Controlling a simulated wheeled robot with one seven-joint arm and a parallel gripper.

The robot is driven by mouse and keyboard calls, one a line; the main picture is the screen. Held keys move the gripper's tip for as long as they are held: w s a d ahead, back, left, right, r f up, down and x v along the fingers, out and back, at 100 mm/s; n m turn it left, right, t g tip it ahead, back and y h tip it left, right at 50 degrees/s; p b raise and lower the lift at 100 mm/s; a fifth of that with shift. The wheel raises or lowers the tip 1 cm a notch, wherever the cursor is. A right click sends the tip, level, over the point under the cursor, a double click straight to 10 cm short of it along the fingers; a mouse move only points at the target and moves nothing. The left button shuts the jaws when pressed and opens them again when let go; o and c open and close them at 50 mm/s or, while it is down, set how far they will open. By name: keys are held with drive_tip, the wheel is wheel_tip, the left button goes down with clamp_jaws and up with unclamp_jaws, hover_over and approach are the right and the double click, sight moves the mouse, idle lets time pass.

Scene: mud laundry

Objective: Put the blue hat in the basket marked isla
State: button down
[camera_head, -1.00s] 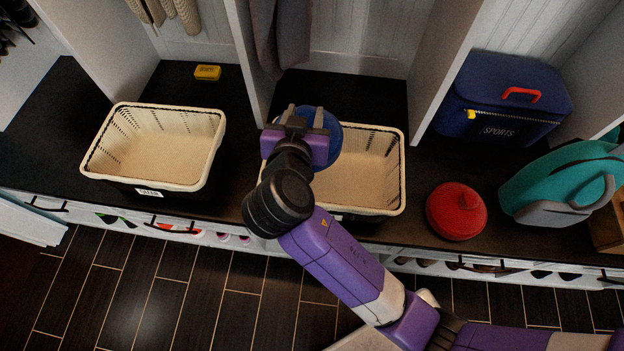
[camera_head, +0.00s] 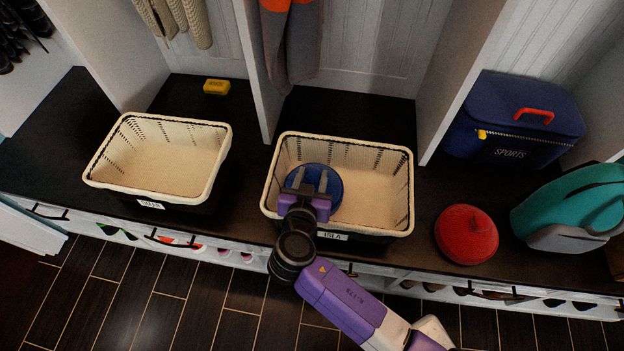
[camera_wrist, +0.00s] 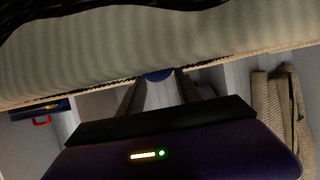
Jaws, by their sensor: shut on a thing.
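The blue hat (camera_head: 334,196) is round and sits inside the left part of the right-hand cream basket (camera_head: 395,218), whose front label reads ISLA (camera_head: 331,236). My gripper (camera_head: 313,182) reaches over the front rim into this basket, its fingers shut on the hat. In the wrist view a small part of the blue hat (camera_wrist: 158,74) shows between the fingertips (camera_wrist: 158,92), with the basket's pale rim across the top. Whether the hat touches the basket floor cannot be told.
A second cream basket (camera_head: 208,180) with an unreadable label stands to the left, empty. A yellow box (camera_head: 216,87) lies behind it. A red hat (camera_head: 466,235), a navy SPORTS bag (camera_head: 515,125) and a teal backpack (camera_head: 570,208) stand to the right. Cubby dividers (camera_head: 455,75) rise behind.

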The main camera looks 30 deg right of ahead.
drive_tip(key=shift+f, duration=0.65)
drive_tip(key=shift+f, duration=0.15)
drive_tip(key=c, duration=0.8)
unclamp_jaws()
drive_tip(key=shift+c, duration=0.2)
drive_tip(key=shift+r, duration=0.25)
drive_tip(key=v, duration=1.2)
drive_tip(key=shift+f, duration=0.2)
